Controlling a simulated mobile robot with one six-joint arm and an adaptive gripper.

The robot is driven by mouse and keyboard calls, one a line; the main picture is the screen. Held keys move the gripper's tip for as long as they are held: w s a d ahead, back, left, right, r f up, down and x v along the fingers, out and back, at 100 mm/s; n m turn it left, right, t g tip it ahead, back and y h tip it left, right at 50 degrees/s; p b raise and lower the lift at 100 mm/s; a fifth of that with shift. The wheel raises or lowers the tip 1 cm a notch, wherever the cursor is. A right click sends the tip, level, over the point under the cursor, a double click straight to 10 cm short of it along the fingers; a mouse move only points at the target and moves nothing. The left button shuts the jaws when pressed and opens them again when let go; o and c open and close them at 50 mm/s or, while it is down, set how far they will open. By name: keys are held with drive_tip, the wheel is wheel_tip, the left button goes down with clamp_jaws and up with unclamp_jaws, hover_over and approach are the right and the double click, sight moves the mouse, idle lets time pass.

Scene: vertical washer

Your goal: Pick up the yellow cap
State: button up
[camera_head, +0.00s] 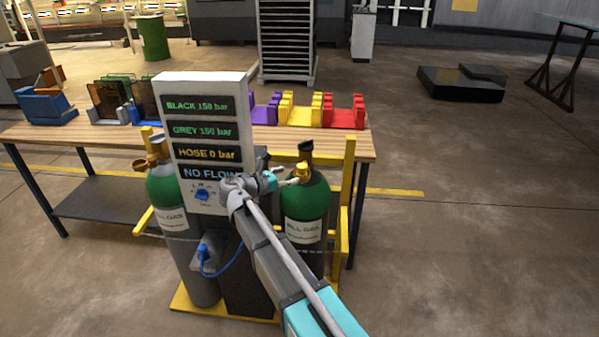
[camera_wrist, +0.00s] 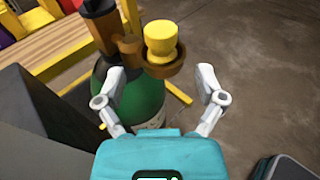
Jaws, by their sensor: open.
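The yellow cap (camera_wrist: 161,41) stands upright at a brown ring-shaped fitting (camera_wrist: 168,70) beside the valve of a green-topped gas cylinder (camera_wrist: 143,103). My gripper (camera_wrist: 161,76) is open and empty. In the wrist view its two fingers lie left and right of the cap's line, with the cap slightly beyond the fingertips. In the head view my gripper (camera_head: 266,183) is left of the cap; its fingers are hard to make out.
A panel (camera_head: 203,140) reading "NO FLOW" stands left of my gripper. The black valve knob (camera_wrist: 97,8) rises close left of the cap. A second cylinder (camera_head: 168,200) and yellow rack posts (camera_head: 348,180) are nearby. A wooden table (camera_head: 345,145) with coloured holders stands behind.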

sight(298, 170)
drive_tip(key=shift+r+x, duration=0.1)
drive_tip(key=shift+x, duration=1.1)
drive_tip(key=shift+r+x, duration=0.15)
drive_tip(key=shift+x, duration=1.1)
drive_tip(key=shift+d, duration=0.1)
drive_tip(key=shift+s, duration=0.1)
drive_tip(key=shift+c, duration=0.2)
clamp_jaws()
drive_tip(key=shift+r, duration=0.2)
